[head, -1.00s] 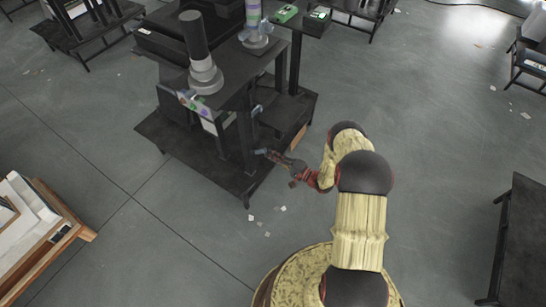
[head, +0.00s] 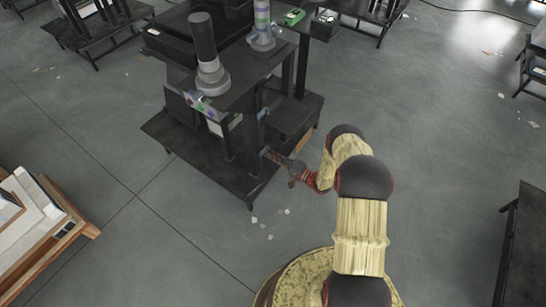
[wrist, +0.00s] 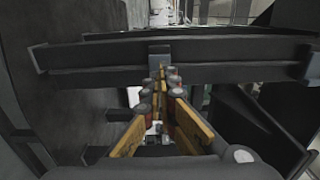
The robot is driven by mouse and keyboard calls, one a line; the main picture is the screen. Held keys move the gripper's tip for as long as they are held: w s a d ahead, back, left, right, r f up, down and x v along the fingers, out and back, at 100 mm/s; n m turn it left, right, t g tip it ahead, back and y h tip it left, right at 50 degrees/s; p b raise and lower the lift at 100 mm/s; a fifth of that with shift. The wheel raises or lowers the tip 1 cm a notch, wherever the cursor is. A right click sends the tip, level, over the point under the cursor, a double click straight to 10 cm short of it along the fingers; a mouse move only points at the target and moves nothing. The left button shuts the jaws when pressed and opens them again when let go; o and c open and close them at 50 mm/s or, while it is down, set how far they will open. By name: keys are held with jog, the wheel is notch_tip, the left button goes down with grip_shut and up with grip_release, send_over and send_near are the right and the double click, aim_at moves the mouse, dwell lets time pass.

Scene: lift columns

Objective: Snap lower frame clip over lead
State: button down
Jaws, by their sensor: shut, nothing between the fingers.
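My gripper (wrist: 160,78) is shut and empty in the wrist view, its orange fingers converging at the dark frame bar. A small blue-grey clip (wrist: 159,54) sits on that bar (wrist: 225,62), straight ahead of the fingertips. The tips look very close to its lower edge; I cannot tell whether they touch. A second blue-grey clip (wrist: 309,63) is at the bar's right end. In the head view my gripper (head: 268,154) is beside the dark upright of the lift-column bench (head: 236,100). I cannot make out the lead for certain, nor whether the clip is closed.
The bench has a low dark shelf (head: 190,158) jutting toward me. A wooden-edged stand (head: 82,228) is at the left and a dark table (head: 522,245) at the right. Paper scraps (head: 262,225) lie on the floor. The floor between is mostly clear.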

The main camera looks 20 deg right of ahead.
jog(key=shift+s+d, duration=0.1)
jog(key=v, duration=0.6)
jog(key=shift+s+d, duration=0.2)
jog(key=shift+s, duration=0.1)
dwell(0.4)
dwell(0.5)
